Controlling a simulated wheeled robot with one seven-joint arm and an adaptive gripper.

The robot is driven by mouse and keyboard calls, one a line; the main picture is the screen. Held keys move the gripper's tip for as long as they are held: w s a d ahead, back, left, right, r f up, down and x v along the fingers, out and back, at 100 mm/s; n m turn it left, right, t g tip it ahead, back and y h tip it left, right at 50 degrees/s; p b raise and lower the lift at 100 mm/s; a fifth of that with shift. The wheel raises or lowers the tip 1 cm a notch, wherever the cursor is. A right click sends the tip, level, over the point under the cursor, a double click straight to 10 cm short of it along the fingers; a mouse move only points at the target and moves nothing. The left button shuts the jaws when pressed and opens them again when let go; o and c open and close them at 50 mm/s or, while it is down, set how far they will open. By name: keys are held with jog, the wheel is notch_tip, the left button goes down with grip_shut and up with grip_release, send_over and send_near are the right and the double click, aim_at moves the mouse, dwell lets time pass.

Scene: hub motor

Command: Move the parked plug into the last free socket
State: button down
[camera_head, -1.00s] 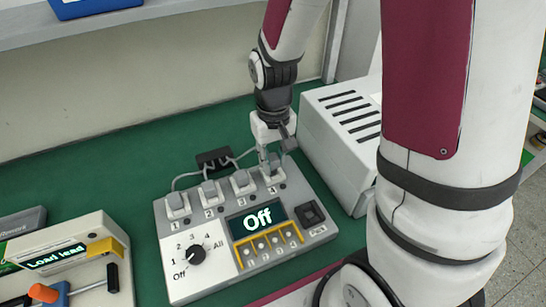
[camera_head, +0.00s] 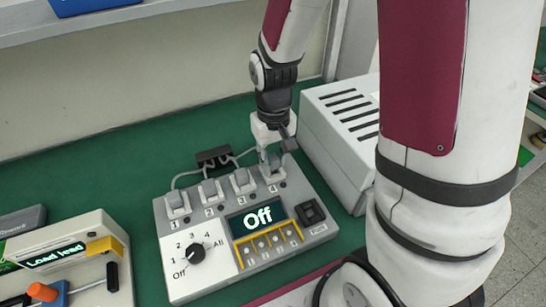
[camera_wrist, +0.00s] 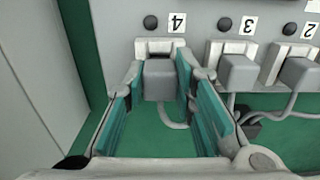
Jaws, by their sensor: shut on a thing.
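The plug (camera_wrist: 158,80) is a grey block with a cable, seated at the socket marked 4 on the tester box (camera_head: 185,281). It also shows in the head view (camera_head: 271,169), partly hidden by my gripper. My gripper (camera_head: 269,153) is shut on this plug, with its teal-lined fingers on either side of it in the wrist view (camera_wrist: 160,85). Sockets 1, 2 and 3 also hold grey plugs: plug 1 (camera_head: 177,201), plug 2 (camera_head: 209,188) and plug 3 (camera_head: 241,178). The exact depth of plug 4 in its socket is hard to tell.
The box has a knob (camera_head: 196,253) at Off and a display (camera_head: 257,217) reading "Off". A black cable block (camera_head: 213,158) lies behind it. A white vented case (camera_head: 345,130) stands close on the right. A device reading "Load lead" (camera_head: 70,250) stands at the left.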

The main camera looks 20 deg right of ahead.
jog(key=shift+f+b, duration=0.35)
jog(key=shift+f, duration=0.3)
jog(key=c, duration=1.2)
grip_release()
jog(key=shift+c, duration=0.2)
notch_tip(320, 180, up, 11)
jog(key=shift+r, duration=0.5)
